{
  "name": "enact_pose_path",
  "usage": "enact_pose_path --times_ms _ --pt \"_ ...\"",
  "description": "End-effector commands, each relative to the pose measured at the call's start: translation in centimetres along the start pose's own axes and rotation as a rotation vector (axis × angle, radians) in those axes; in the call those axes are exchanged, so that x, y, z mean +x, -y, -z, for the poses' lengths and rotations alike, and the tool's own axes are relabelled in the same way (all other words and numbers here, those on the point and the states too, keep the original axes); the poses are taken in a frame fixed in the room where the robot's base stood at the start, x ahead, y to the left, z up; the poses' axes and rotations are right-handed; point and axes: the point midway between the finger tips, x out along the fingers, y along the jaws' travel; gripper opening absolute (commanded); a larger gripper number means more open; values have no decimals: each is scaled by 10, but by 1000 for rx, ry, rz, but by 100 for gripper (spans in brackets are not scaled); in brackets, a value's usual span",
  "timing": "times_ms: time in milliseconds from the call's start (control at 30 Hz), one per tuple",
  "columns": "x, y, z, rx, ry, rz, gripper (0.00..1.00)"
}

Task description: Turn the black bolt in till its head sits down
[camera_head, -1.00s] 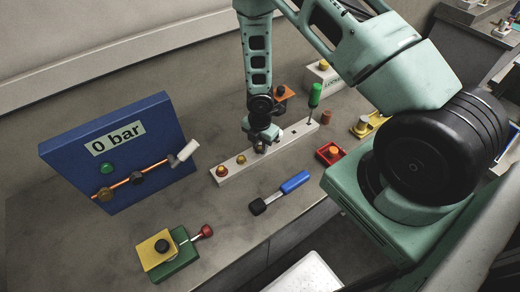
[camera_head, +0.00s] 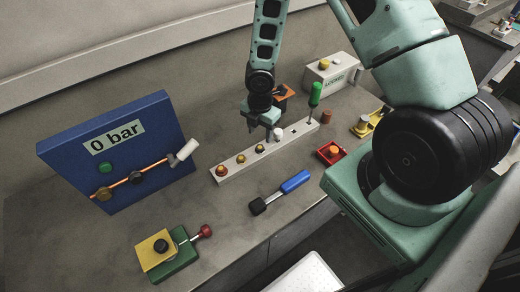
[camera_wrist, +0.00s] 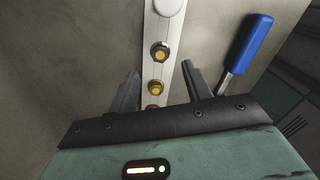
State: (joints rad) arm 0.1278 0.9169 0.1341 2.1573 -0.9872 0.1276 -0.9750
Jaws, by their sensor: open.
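The white rail (camera_head: 232,171) lies across the bench and carries a row of coloured heads. A dark, black-rimmed bolt head with a yellowish centre (camera_head: 260,148) is near its middle; it also shows in the wrist view (camera_wrist: 160,51). I cannot tell how far its head stands off the rail. My gripper (camera_head: 272,132) is open and empty above the rail, near a white head (camera_head: 278,134). In the wrist view my fingers (camera_wrist: 161,70) stand apart on either side of the rail, with a brass-yellow head (camera_wrist: 156,87) between them.
A green-handled screwdriver (camera_head: 315,95) stands at the rail's far end. A blue-handled tool (camera_head: 294,182) lies in front. A blue panel reading 0 bar (camera_head: 115,165) stands left. A yellow-green block (camera_head: 158,250) sits front left, a red tray (camera_head: 330,154) right. Bench front is partly clear.

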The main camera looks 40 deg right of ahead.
Motion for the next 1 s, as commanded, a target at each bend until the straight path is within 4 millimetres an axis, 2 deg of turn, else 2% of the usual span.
enact_pose_path --times_ms 33,200,433,633,1000 --pt "-15 -1 -1 4 -1 -6 49" --pt "-54 0 -2 4 1 -4 49" --pt "-93 0 -1 2 1 -1 49" --pt "-106 0 0 0 0 1 49" --pt "-107 0 0 0 -1 1 49"
